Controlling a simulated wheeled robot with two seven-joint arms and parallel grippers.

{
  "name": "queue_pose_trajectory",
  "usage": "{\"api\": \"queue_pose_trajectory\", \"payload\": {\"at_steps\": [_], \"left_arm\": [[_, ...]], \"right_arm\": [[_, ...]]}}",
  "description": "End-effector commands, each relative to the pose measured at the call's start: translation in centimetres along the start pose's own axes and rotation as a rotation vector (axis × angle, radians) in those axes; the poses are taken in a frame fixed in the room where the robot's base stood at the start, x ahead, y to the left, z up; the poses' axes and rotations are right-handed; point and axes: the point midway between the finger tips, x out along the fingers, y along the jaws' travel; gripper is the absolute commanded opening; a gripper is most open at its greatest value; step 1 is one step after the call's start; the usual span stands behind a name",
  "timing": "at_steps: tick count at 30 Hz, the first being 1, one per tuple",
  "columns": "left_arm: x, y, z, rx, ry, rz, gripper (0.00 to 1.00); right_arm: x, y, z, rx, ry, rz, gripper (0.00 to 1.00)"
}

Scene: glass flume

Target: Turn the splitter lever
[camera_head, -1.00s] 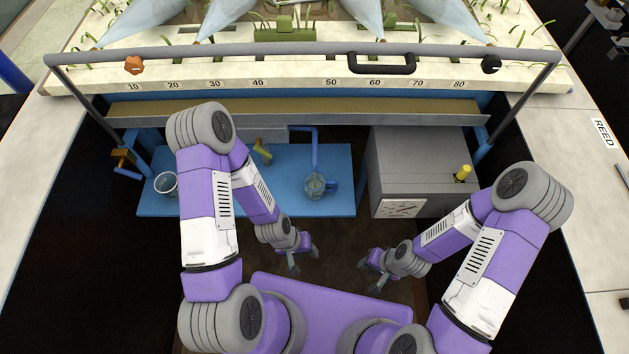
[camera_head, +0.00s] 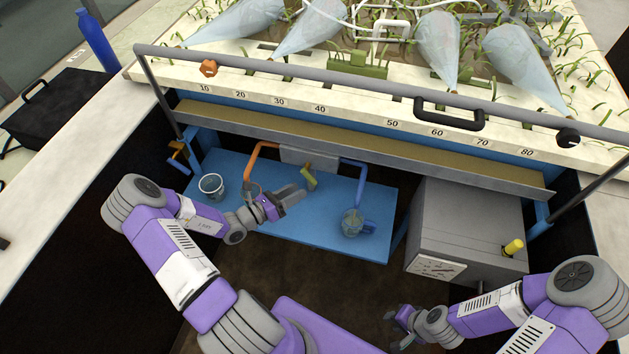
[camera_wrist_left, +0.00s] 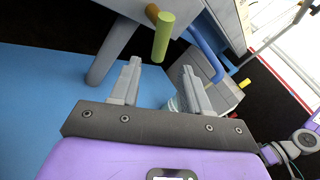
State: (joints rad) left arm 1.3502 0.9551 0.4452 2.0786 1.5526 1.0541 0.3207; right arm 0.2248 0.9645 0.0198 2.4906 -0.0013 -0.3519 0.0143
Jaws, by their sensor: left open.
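The splitter lever has a yellow-green handle (camera_head: 310,178), which hangs at the front of a grey box (camera_head: 309,155) under the flume. In the left wrist view the handle (camera_wrist_left: 164,38) shows just beyond the fingertips, roughly between them in the picture. My left gripper (camera_head: 294,194) is open and empty, over the blue shelf and close to the lever on its left; it also shows in the left wrist view (camera_wrist_left: 160,70). I cannot tell whether a finger touches the handle. My right gripper (camera_head: 390,330) appears open and empty, low in front of the grey cabinet.
An orange pipe (camera_head: 262,146) and a blue pipe (camera_head: 362,178) leave the grey box on either side. A grey cabinet (camera_head: 465,220) stands right.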

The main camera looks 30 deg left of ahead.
Motion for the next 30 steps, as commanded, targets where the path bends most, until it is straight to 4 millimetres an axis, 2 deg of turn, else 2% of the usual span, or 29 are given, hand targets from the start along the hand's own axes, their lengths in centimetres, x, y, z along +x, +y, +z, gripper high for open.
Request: {"api": "queue_pose_trajectory", "payload": {"at_steps": [2,15,26,30], "left_arm": [[0.4,0.3,0.2,-0.005,-0.014,0.008,0.46],[6.7,0.2,0.1,-0.003,-0.008,0.005,0.46],[7.4,0.2,0.2,-0.003,-0.008,0.006,0.46],[7.4,0.2,0.2,-0.003,-0.007,0.006,0.28]], "right_arm": [[0.2,0.1,0.0,0.0,0.0,0.0,0.32],[1.5,0.6,-0.1,0.0,0.0,0.0,0.32],[1.5,0.6,-0.1,0.0,0.0,0.0,0.32],[1.5,0.6,-0.1,0.0,0.0,0.0,0.32]]}}
